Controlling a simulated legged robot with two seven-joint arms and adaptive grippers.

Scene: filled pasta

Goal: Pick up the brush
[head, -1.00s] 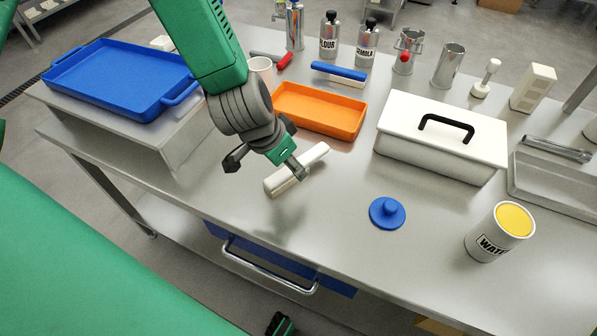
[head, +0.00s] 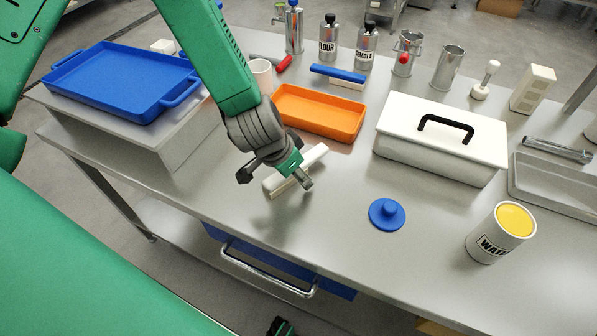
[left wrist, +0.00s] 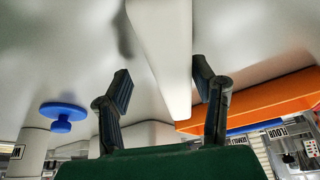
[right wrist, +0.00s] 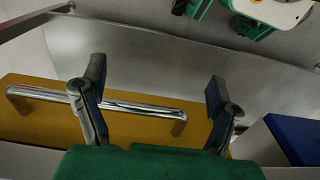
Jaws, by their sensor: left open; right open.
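A long white bar with a pale underside (head: 313,158) lies slantwise on the steel table; I cannot tell whether it is the brush. A bar with a blue top and cream underside (head: 340,74), also brush-like, lies behind the orange tray. My left gripper (head: 292,180) is over the near side of the white bar and hides part of it. In the left wrist view the open fingers (left wrist: 163,82) show the white bar (left wrist: 165,45) between them, closer to the right finger. My right gripper (right wrist: 155,82) is open and empty; it shows at the head view's bottom edge (head: 281,326).
An orange tray (head: 318,128) stands just behind the white bar. A white lidded box (head: 440,160), a blue round lid (head: 387,214) and a can (head: 487,243) are to the right. A blue tray (head: 120,105) is at left. Below the table edge is a drawer handle (head: 265,277).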

